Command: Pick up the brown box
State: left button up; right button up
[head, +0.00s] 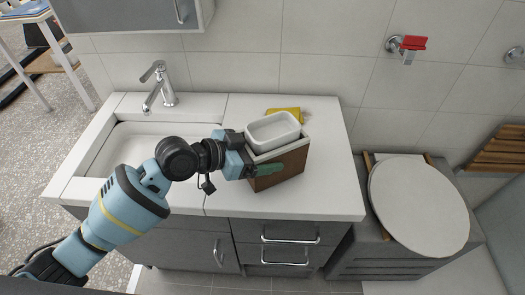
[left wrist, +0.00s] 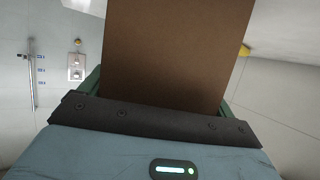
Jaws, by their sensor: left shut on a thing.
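The brown box (head: 281,169) is on the white counter, right of the sink, in the head view. A white dish (head: 273,131) shows at its top. My left gripper (head: 262,170) reaches the box from the left and is shut on it, with a green finger along the box's front side. In the left wrist view the box's brown face (left wrist: 178,50) fills the upper middle, right in front of my gripper's palm. I cannot tell whether the box touches the counter or is slightly raised. My right gripper is not in view.
A yellow object (head: 285,112) lies behind the box, by the wall. The sink (head: 130,150) and its faucet (head: 158,86) are to the left. A toilet (head: 420,205) stands right of the counter (head: 330,190). The counter's right end is clear.

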aim_at(260, 163)
pick_arm(q)
notch_tip(260, 163, up, 3)
jog(key=shift+f, duration=0.2)
jog(key=s+r, duration=0.2)
jog(key=s, duration=1.4)
jog(key=shift+d+p, duration=0.4)
jog(key=shift+p, duration=0.05)
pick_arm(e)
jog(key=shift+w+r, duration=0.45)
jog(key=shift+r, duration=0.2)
pick_arm(q)
jog(key=shift+w, duration=0.1)
